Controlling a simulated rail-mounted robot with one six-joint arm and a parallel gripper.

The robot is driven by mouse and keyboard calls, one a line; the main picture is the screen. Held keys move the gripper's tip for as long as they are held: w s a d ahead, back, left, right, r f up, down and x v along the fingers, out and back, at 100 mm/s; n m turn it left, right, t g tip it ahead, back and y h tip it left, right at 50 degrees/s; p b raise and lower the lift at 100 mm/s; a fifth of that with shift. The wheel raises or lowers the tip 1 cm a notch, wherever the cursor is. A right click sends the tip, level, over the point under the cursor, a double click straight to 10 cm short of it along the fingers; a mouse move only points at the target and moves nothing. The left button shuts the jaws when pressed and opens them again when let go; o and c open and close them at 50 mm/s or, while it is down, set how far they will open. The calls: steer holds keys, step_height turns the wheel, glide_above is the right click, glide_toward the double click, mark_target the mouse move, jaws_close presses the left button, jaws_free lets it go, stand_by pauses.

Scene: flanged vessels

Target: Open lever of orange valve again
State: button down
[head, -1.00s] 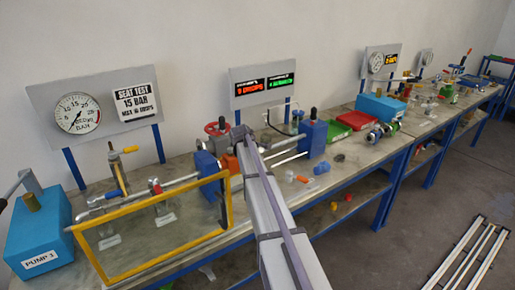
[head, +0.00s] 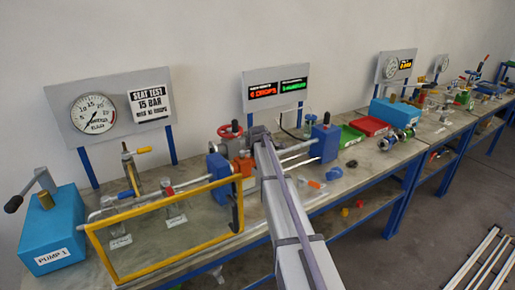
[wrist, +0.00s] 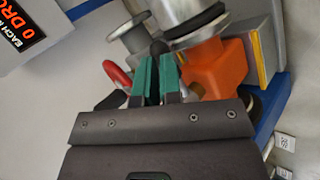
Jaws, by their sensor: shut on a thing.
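The orange valve (head: 243,164) sits between blue clamp blocks on the bench in the head view. Its orange body (wrist: 218,66) is just right of my fingers in the wrist view. My gripper (wrist: 157,72) has green fingers, close together and shut on a dark lever (wrist: 158,47), whose rounded end shows between and beyond the tips. Most of the lever is hidden by the fingers. In the head view my gripper (head: 258,134) is above and right of the orange body, and my arm covers part of the area.
A red handwheel (head: 230,130) stands close behind the valve and also shows in the wrist view (wrist: 117,75). A yellow-framed guard (head: 165,262) stands in front to the left. A blue block (head: 325,140) with rods is to the right. A display board (head: 276,90) stands behind.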

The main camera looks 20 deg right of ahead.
steer(key=shift+w+a, duration=0.1)
steer(key=shift+a, duration=0.05)
steer(key=s+r+p, duration=0.9)
steer(key=s+p, duration=0.1)
steer(key=shift+s+d+r, duration=0.15)
steer(key=shift+d+r, duration=0.15)
steer(key=shift+r, duration=0.1)
